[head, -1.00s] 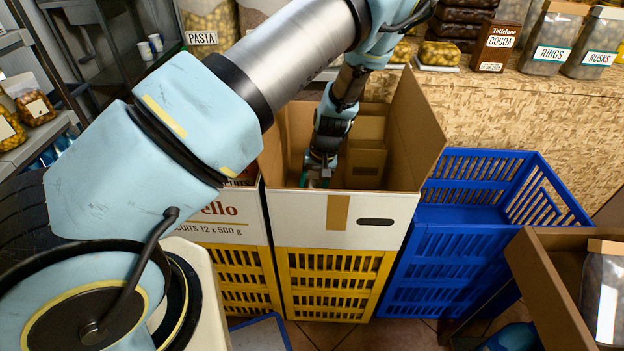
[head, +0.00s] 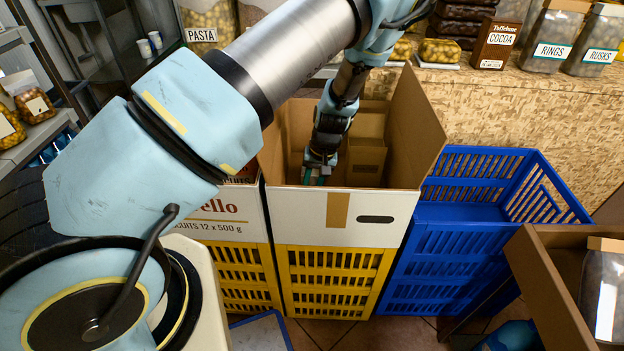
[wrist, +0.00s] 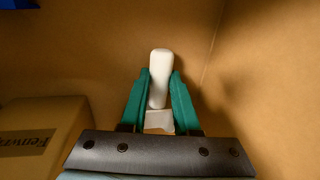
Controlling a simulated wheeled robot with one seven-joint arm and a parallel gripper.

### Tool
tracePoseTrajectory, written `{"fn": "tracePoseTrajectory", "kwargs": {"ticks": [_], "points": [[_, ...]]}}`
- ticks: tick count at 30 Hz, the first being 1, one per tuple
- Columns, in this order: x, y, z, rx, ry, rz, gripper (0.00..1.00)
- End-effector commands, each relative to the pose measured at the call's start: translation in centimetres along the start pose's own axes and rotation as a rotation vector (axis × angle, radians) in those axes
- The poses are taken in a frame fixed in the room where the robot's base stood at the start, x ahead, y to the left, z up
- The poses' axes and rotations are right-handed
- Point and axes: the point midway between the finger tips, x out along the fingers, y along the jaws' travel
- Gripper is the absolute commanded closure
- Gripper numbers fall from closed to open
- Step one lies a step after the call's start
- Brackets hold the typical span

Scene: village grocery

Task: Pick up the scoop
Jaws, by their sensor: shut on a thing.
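My gripper (wrist: 158,95) has its green fingers closed on the white handle of the scoop (wrist: 160,65) in the wrist view. A paler part of the scoop shows between and below the fingers, partly hidden by my gripper. In the head view my gripper (head: 316,175) is down inside the open cardboard box (head: 340,218), near its left front part. The scoop cannot be made out in the head view.
A small carton (head: 365,160) stands inside the box, to the right of my gripper; the box walls are close around. The box sits on a yellow crate (head: 335,283). A blue crate (head: 470,235) stands to the right. A counter with jars (head: 550,40) is behind.

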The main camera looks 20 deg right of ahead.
Motion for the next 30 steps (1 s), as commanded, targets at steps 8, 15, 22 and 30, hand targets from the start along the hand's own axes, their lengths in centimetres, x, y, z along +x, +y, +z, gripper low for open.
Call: {"fn": "tracePoseTrajectory", "kwargs": {"ticks": [8, 15, 22, 30], "points": [[-2.8, -0.5, -0.1, 0.0, 0.003, 0.002, 1.0], [-7.4, -1.4, -0.1, 0.001, 0.002, 0.002, 1.0], [-9.7, -1.9, -0.1, 0.001, 0.002, 0.0, 1.0], [-9.8, -1.9, 0.0, 0.001, 0.001, -0.001, 1.0]]}}
